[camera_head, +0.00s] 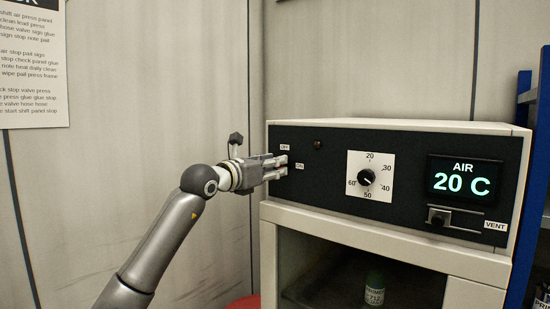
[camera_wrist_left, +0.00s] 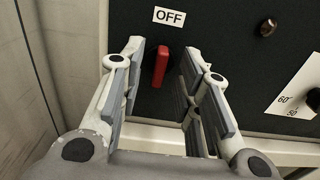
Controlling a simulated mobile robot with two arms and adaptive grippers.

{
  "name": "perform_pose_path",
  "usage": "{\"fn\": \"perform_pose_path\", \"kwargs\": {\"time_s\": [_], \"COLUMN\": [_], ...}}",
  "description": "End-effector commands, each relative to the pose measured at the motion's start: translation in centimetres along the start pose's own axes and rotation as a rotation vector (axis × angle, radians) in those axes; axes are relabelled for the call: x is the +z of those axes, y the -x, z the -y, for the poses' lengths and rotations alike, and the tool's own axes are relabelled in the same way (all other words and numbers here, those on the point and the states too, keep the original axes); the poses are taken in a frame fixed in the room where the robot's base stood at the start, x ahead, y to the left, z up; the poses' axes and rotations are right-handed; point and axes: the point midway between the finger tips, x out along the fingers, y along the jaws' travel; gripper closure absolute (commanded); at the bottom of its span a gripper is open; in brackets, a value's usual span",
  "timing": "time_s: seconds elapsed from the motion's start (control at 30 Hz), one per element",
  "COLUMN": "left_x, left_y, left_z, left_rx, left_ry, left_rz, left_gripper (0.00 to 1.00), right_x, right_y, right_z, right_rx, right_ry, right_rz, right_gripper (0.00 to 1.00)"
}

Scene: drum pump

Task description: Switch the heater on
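The heater (camera_head: 400,140) is a white cabinet with a black front panel. In the left wrist view a red switch lever (camera_wrist_left: 161,66) stands just below the OFF label (camera_wrist_left: 169,17). My left gripper (camera_head: 283,166) is at the panel's left end and hides the lever in the head view. In the wrist view its fingers (camera_wrist_left: 168,62) are spread, one on each side of the lever, with gaps between. A small round lamp (camera_head: 318,145) looks dark. My right gripper is not in view.
A dial (camera_head: 367,178), a display reading AIR 20 C (camera_head: 463,180) and a vent slider (camera_head: 438,217) lie to the right on the panel. A green-capped bottle (camera_head: 374,288) stands behind the window below. A blue shelf frame (camera_head: 522,200) is at the right.

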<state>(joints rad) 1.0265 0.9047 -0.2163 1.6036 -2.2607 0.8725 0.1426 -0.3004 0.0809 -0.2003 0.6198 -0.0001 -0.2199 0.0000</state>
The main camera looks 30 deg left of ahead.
Motion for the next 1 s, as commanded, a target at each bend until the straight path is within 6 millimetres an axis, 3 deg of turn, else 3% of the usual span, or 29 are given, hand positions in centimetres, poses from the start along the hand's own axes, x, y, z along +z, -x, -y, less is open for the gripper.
{"fn": "perform_pose_path", "kwargs": {"time_s": [0.4,0.67,1.0], "left_x": [-0.07,-0.06,-0.08], "left_y": [-0.99,-0.97,-0.96], "left_z": [0.05,0.05,0.05], "left_rx": [-0.001,-0.001,-0.001], "left_ry": [0.0,0.0,-0.02], "left_rz": [0.0,0.0,0.0], "left_gripper": [0.69,1.0,1.0], "right_x": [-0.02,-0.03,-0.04], "right_y": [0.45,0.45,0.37], "right_z": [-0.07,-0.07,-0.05], "right_rx": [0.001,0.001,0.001], "right_ry": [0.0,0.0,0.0], "right_rz": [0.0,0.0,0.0], "right_gripper": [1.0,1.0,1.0]}}
